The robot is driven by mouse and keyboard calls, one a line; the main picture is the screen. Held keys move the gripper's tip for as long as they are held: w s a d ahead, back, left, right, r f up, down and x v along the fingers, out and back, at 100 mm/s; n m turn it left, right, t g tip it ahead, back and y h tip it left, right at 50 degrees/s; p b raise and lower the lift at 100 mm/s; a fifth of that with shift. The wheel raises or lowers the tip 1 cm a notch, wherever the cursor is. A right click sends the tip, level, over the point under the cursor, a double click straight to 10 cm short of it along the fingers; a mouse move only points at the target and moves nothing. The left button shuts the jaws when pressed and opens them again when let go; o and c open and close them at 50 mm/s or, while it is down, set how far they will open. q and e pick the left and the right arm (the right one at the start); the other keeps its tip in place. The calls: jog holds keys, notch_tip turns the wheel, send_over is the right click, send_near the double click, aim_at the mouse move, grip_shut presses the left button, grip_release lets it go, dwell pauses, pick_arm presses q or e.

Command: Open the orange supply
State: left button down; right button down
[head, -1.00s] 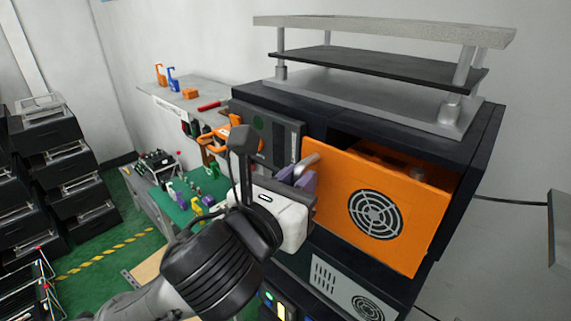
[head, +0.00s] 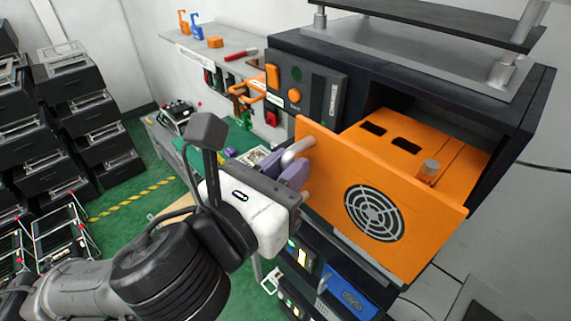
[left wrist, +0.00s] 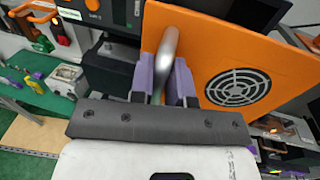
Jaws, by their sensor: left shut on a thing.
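The orange supply (head: 325,205) is a box with a round fan grille on its front panel, set in a dark cabinet. It is drawn partly out, so its orange top with dark slots and a small knob shows. A silver handle (head: 299,150) stands at the left side of its front; it also shows in the left wrist view (left wrist: 169,50). My left gripper (head: 298,181) has purple fingers on either side of the handle and is shut on it; the fingers also show in the left wrist view (left wrist: 160,82). My right gripper is in neither view.
The dark cabinet (head: 530,100) surrounds the supply, with a grey shelf stand on top. Below are other units, one with a blue front (head: 350,292). A bench with small parts stands behind at left. Black bins (head: 75,105) are stacked at far left.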

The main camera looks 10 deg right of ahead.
pick_arm(q)
jog(key=shift+w+a+r, duration=0.1)
jog(key=shift+w, duration=0.05)
jog(key=c, duration=1.1)
grip_release()
jog(key=shift+c, duration=0.2)
jog(key=b+v, duration=1)
jog(key=v, duration=0.3)
jog(key=shift+s+a, duration=0.25)
jog(key=shift+s, duration=0.05)
